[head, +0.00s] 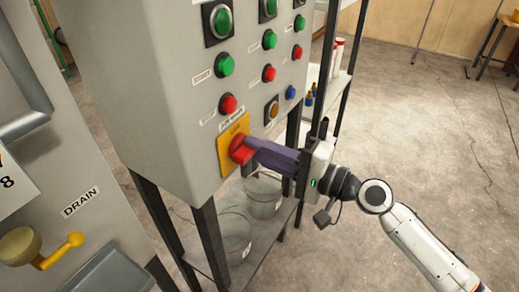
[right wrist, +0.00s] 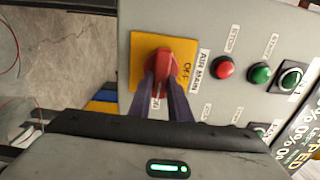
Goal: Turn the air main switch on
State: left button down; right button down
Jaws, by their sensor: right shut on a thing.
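The air main switch has a red knob (head: 239,150) on a yellow plate (head: 225,160), low on the front of the grey control box. In the right wrist view the red knob (right wrist: 164,68) sits on its yellow plate (right wrist: 139,68), with "OFF" readable at the plate's right and an "AIR MAIN" label beside it. My right gripper (head: 250,147) reaches in from the right, and its purple fingers (right wrist: 163,84) are shut on the red knob. The fingers partly cover the knob and the lower plate, so I cannot tell its exact angle. My left gripper is out of view.
Green and red buttons (head: 228,104) stand just above the switch on the control box (head: 150,100). A blue button (head: 291,92) is to the right. Clear buckets (head: 232,228) stand on a shelf below. A yellow-handled drain valve (head: 57,252) is at lower left. Floor at right is open.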

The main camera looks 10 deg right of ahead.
jog(key=c, duration=1.6)
grip_release()
jog(key=shift+c, duration=0.2)
jog(key=shift+d, duration=0.1)
jog(key=b+v, duration=0.4)
jog(key=v, duration=0.6)
jog(key=shift+s, duration=0.1)
